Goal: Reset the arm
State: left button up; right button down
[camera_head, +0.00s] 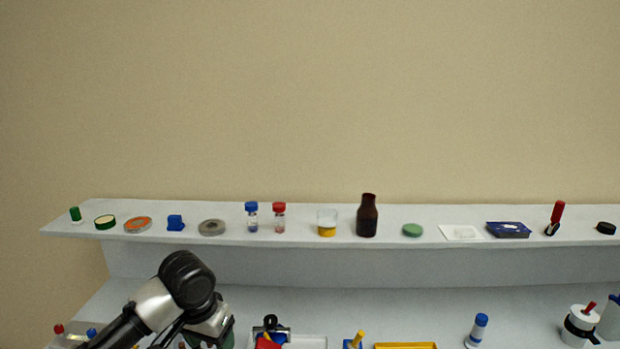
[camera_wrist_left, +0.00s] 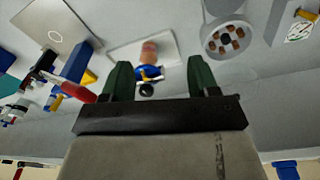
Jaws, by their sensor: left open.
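My left arm comes in from the lower left in the head view, and its gripper end (camera_head: 212,332) is low over the bench, partly cut off by the lower edge. In the left wrist view my left gripper (camera_wrist_left: 160,78) has its two green fingers apart. A small pinkish item with a blue part (camera_wrist_left: 149,60) shows in the gap between them. I cannot tell how far beyond the fingertips it is; neither finger appears to touch it. My right gripper is in neither view.
A long white shelf (camera_head: 300,241) carries small items, including a brown bottle (camera_head: 367,217) and red-capped vial (camera_head: 279,218). Bench items below include a yellow tray (camera_head: 405,346) and white pot (camera_head: 578,325). The wrist view shows a round holder (camera_wrist_left: 227,38) right and cluttered tools left.

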pick_arm(q)
jog(key=s+d+f+m+t+h, duration=0.1)
jog(key=s+d+f, duration=0.2)
jog(key=s+f, duration=0.35)
jog(key=s+d+f+h, duration=0.1)
jog(key=s+d+f, duration=0.2)
jog(key=s+f, duration=0.4)
jog(key=s+a+n+t+y, duration=0.1)
jog(key=s+a, duration=0.3)
jog(key=s, duration=0.4)
jog(key=s+a+n+y, duration=0.1)
jog(key=s+a, duration=0.3)
jog(key=s, duration=0.4)
notch_tip(320, 180, down, 28)
jog(key=f+g+b, duration=0.1)
jog(key=b, duration=0.1)
jog(key=s+a+f+g, duration=0.1)
jog(key=s+a+f, duration=0.1)
jog(key=s+f, duration=1.4)
jog(key=shift+a+y+b, duration=0.3)
jog(key=shift+a, duration=0.1)
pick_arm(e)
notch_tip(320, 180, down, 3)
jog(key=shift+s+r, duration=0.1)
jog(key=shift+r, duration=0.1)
